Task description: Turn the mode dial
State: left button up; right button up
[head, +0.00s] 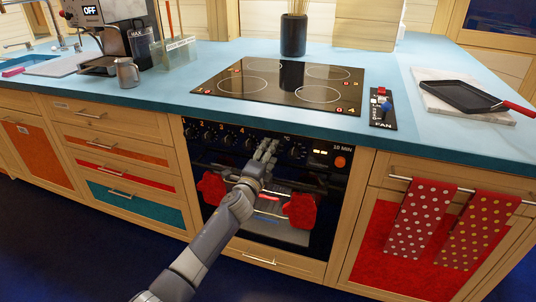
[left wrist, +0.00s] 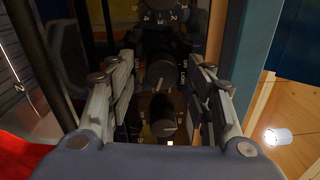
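The oven (head: 322,190) has a black front panel with a row of dark round dials, such as one dial (head: 228,138) left of my gripper and one (head: 297,152) right of it. I cannot read which is the mode dial. My left gripper (head: 266,150) is at the panel and hides part of the row. In the left wrist view my gripper (left wrist: 162,66) is open. A dark dial (left wrist: 160,74) lies between its fingers, with no clear contact. A second dial (left wrist: 163,126) with a pale pointer line sits nearer the palm. My right gripper is not in view.
Red oven mitts (head: 301,210) hang at the oven door below the panel. The hob (head: 285,85) is above, with a fan switch plate (head: 382,110) at its right. Polka-dot towels (head: 420,220) hang on the rail at right.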

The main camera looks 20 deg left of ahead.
pick_arm(q)
jog(key=s, duration=1.2)
jog(key=shift+a+f, duration=0.2)
jog(key=shift+a, duration=0.1)
